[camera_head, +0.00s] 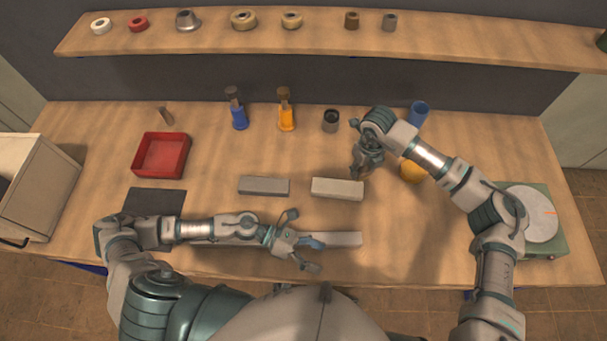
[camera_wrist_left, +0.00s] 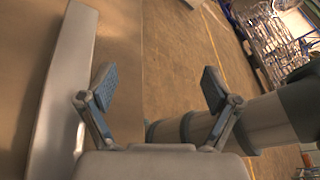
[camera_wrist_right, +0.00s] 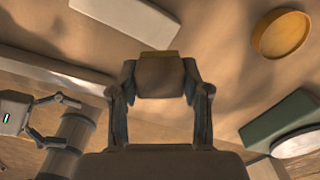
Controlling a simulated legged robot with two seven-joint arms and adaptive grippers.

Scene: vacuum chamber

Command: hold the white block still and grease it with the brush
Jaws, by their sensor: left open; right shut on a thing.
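The white block (camera_head: 337,189) lies flat in the middle of the table; it also shows at the top of the right wrist view (camera_wrist_right: 125,18). My left gripper (camera_head: 303,241) is open and empty above the long pale bar, in front of the white block and apart from it. The left wrist view shows its fingers (camera_wrist_left: 157,82) spread with nothing between them. My right gripper (camera_head: 361,168) is just behind the white block's right end. It is shut on a brown piece with a yellowish edge (camera_wrist_right: 160,76), which looks like the brush; its tip is hard to make out.
A grey block (camera_head: 264,186) lies left of the white block. The long bar (camera_head: 345,239) lies near the front edge. A yellow round dish (camera_head: 412,171) and a green scale (camera_head: 546,246) stand right. A red tray (camera_head: 161,155), blue bottle (camera_head: 239,118) and orange bottle (camera_head: 286,119) stand further back.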

